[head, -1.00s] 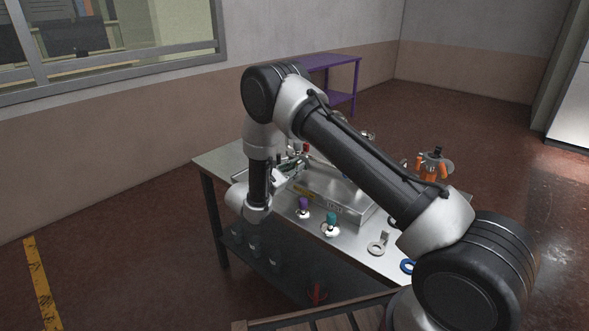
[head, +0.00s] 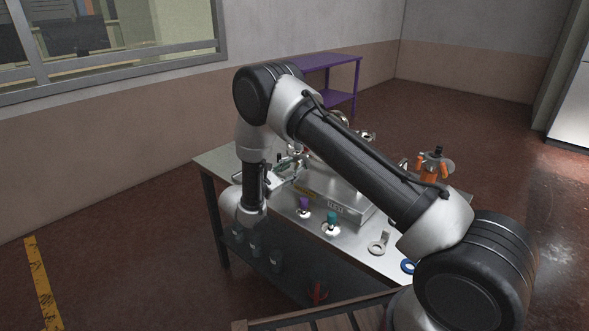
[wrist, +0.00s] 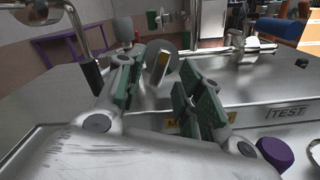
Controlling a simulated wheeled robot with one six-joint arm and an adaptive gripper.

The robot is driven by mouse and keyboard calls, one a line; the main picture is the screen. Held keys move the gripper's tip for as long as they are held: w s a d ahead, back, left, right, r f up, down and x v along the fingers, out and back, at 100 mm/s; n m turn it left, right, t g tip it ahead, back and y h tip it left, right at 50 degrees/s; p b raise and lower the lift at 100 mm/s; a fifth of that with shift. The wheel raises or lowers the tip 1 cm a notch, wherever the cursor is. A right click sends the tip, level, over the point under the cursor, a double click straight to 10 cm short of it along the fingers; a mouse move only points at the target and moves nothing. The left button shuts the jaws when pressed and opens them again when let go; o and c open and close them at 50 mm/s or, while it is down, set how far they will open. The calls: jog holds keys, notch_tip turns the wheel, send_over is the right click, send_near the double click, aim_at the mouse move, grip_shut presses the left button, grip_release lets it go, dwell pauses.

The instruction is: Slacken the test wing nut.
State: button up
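A metal box carries a TEST label (wrist: 288,112) on its right part in the wrist view; the label also shows on the box front in the head view (head: 335,208). My gripper (wrist: 166,82) has green-padded fingers spread apart. Between and beyond the fingertips is a grey rounded piece with a flat upright tab (wrist: 161,64), apparently a wing nut; whether it is the test one I cannot tell. I see no finger closed on it. A yellow label (wrist: 173,126) starting with M is partly hidden behind the right finger. In the head view the gripper is small beside the box's left end.
A purple knob (head: 304,204) and a teal knob (head: 332,218) stand before the box. A grey ring-ended part (head: 378,245) and a blue ring (head: 408,266) lie on the bench's right. An orange-handled item (head: 433,165) stands at the far right. A purple table (head: 335,63) is behind.

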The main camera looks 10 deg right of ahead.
jog(key=v, duration=0.9)
jog(key=shift+s+a, duration=0.2)
jog(key=shift+a, duration=0.05)
jog(key=s+d+r+m+g, duration=0.3)
jog(key=d+r+m+g, duration=0.35)
jog(key=d+r, duration=0.7)
jog(key=s+d+r+m+g+y, duration=0.4)
jog(key=s+d+r+m+g, duration=0.1)
jog(key=s+d+r, duration=0.4)
jog(key=s+d+r+m+t+y, duration=0.1)
jog(key=s+m+y, duration=0.3)
jog(key=s, duration=0.8)
jog(key=s+d+r+m+t+y, duration=0.2)
jog(key=s+r+m+t+y, duration=0.2)
jog(key=s, duration=0.8)
jog(key=m+y, duration=0.1)
jog(key=y, duration=0.1)
jog(key=shift+s+d+r+y, duration=0.15)
jog(key=shift+s+d+y, duration=0.05)
jog(key=shift+d+y, duration=0.1)
